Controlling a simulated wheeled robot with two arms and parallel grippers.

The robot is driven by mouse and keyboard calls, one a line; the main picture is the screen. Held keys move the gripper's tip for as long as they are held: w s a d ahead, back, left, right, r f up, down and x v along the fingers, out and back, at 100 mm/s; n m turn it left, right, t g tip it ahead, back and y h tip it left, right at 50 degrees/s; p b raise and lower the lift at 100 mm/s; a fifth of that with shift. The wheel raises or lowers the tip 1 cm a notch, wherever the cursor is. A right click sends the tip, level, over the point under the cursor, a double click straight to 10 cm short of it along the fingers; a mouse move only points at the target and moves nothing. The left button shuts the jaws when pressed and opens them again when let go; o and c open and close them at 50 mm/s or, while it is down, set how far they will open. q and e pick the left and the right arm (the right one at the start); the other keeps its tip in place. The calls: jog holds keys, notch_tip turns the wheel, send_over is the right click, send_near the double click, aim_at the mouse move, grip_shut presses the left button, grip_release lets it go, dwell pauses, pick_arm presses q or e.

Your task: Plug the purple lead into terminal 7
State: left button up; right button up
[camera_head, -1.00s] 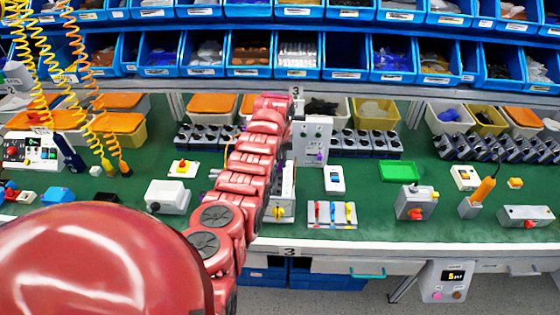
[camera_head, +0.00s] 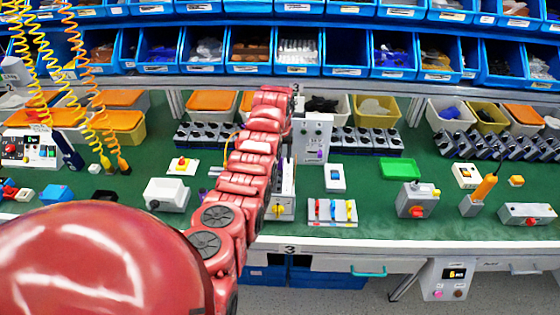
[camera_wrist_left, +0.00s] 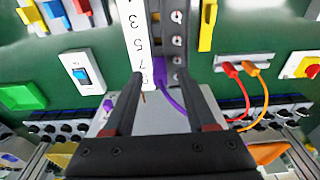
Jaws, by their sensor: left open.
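The terminal strip (camera_head: 289,178) stands right of my left arm in the head view. In the left wrist view its white number label (camera_wrist_left: 139,45) shows 3, 5 and 7 beside a dark block with round terminals (camera_wrist_left: 176,41). The purple lead (camera_wrist_left: 172,104) has its upper end at the block beside the 7, and its cable bends away below. I cannot tell how deep it sits. My left gripper (camera_wrist_left: 159,78) is open, with one dark finger on each side of the lead's end. In the head view my arm hides the gripper. My right gripper is out of view.
A grey panel (camera_head: 313,128) with a purple spot stands behind the strip. Coloured sliders (camera_head: 333,211) and a blue rocker switch (camera_head: 335,178) are to its right. A white box (camera_head: 166,194) is left of my arm.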

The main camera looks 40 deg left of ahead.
pick_arm(q)
notch_tip(320, 180, up, 3)
jog(key=shift+s+d+r+b, duration=0.1)
jog(key=shift+r+b, duration=0.05)
jog(key=shift+b, duration=0.5)
notch_tip(320, 180, up, 12)
jog(key=s+p, duration=0.1)
jog(key=p, duration=0.6)
jog(key=shift+s+d, duration=0.2)
jog(key=shift+d, duration=0.25)
